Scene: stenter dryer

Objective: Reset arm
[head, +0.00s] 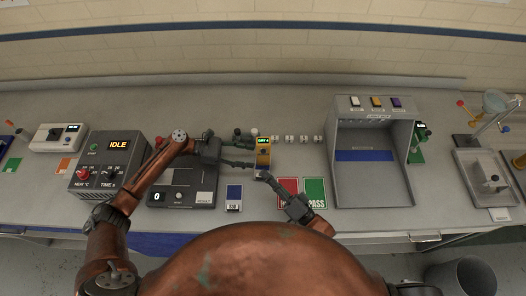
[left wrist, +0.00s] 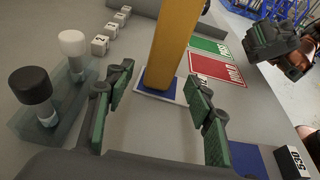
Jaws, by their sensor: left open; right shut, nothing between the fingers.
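My left gripper (head: 250,155) comes in from the left above the bench, its two fingers spread. Its tips are close to the left side of an upright yellow handheld device (head: 263,157) with a small green display. In the left wrist view the yellow device (left wrist: 175,42) stands on a blue and white base (left wrist: 158,87), beyond and between the open fingers (left wrist: 160,92), with nothing gripped. My right gripper (head: 268,178) is shut and empty, its tip close to the front of the device. It also shows at the upper right of the left wrist view (left wrist: 262,45).
Red (head: 288,187) and green (head: 315,191) cards lie right of the device. A grey open-fronted booth (head: 408,185) stands farther right. A dark control box marked IDLE (head: 107,160) and a scale (head: 182,193) stand left. Small numbered blocks (head: 304,139) line up behind.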

